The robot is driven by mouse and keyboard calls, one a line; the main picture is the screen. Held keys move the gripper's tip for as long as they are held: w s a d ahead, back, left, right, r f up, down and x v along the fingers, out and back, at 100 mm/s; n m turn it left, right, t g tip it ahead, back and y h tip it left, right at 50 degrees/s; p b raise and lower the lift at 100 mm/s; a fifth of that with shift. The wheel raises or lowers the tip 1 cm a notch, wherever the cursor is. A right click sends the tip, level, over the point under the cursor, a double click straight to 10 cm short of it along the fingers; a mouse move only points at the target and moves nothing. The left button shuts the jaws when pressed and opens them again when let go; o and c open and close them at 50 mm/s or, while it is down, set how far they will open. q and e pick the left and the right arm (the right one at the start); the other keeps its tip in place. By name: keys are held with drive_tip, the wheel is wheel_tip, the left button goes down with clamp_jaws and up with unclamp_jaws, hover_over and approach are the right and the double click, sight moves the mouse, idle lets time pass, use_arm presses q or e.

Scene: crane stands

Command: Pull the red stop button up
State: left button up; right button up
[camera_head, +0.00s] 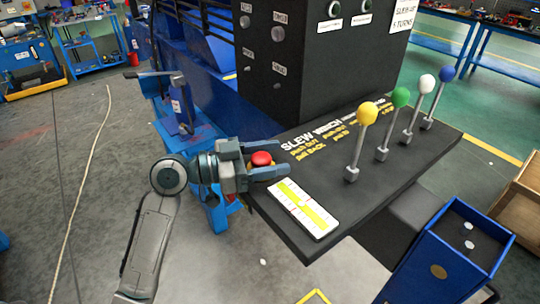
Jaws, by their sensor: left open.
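The red stop button (261,159) is a round red cap on the left end of the dark control panel (330,150). A bit of yellow shows below its cap. My left gripper (268,160) comes in from the left with its fingers pointing right. It is open, one finger above and one below the red button in the picture, so the button lies between them. I cannot tell whether the fingers touch it. My right gripper does not show.
Levers with yellow (367,113), green (401,97), white (426,83) and blue (446,74) knobs stand right on the panel. A white and yellow-green plate (303,208) lies near its front edge. A dark cabinet (330,70) rises behind. A blue box (450,255) stands lower right.

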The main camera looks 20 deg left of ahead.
use_arm(q)
clamp_jaws()
drive_tip(key=shift+r, duration=1)
unclamp_jaws()
drive_tip(key=shift+f, duration=0.1)
drive_tip(key=shift+s+a+f+b, duration=0.1)
drive_tip(key=shift+s+a+b, duration=0.15)
drive_tip(key=shift+a+b, duration=0.25)
drive_tip(key=shift+b+v, duration=1)
drive_tip(key=shift+v, duration=0.95)
drive_tip(key=shift+b+v, duration=1.85)
drive_tip(key=shift+v, duration=1)
